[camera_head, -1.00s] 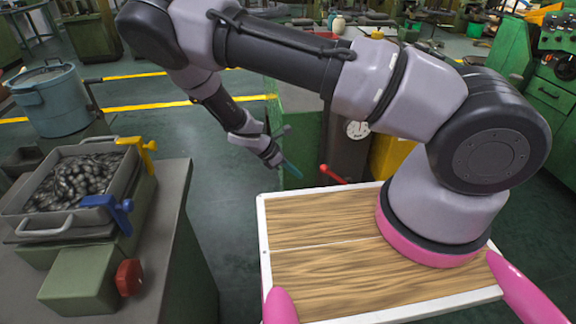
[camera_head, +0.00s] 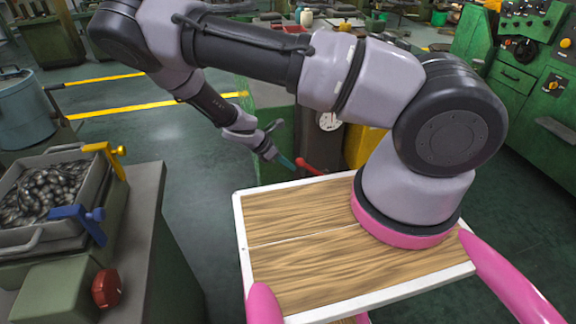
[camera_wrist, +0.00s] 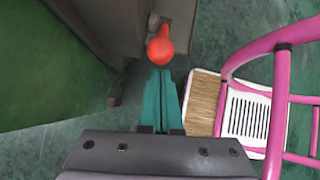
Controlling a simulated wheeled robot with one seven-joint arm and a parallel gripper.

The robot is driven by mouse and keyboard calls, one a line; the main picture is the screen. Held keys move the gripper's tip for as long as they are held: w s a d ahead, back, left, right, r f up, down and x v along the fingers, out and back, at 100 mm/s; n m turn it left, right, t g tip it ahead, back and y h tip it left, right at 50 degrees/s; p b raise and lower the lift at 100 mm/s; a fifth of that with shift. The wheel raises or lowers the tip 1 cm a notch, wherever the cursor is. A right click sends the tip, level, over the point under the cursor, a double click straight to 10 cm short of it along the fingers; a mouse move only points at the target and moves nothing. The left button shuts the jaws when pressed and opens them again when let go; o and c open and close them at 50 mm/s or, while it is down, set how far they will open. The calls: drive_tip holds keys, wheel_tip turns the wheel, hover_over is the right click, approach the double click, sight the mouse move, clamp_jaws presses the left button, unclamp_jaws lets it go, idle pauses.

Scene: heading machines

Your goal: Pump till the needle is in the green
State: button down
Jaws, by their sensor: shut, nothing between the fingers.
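The pump is a dark box (camera_head: 327,146) past my wooden deck, with a round white gauge (camera_head: 328,121) on its face. The gauge is too small for me to read its needle or any green band. A red lever handle (camera_head: 311,167) sticks out low at the box's front; its rounded red end (camera_wrist: 160,49) shows in the wrist view. My gripper (camera_head: 288,162) is shut and empty, its teal fingers (camera_wrist: 161,75) pointing at the red end and very close to it. I cannot tell whether they touch.
A green cabinet face (camera_wrist: 45,75) lies left of the lever in the wrist view. At left, a bench (camera_head: 140,215) bears a tray of dark parts (camera_head: 20,235) with yellow and blue clamps. Green machines (camera_head: 505,75) stand at right. Open floor lies between bench and deck.

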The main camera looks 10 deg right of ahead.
sight(302, 160)
drive_tip(key=shift+d+r+y, duration=0.3)
drive_tip(key=shift+r, duration=0.15)
drive_tip(key=shift+d+r+y, duration=1.2)
drive_tip(key=shift+d+r, duration=0.1)
drive_tip(key=shift+d, duration=0.05)
drive_tip(key=shift+d+r, duration=0.45)
drive_tip(key=shift+d, duration=0.1)
drive_tip(key=shift+d+r, duration=0.35)
drive_tip(key=shift+d, duration=0.4)
drive_tip(key=shift+d+r, duration=0.35)
drive_tip(key=shift+d, duration=0.4)
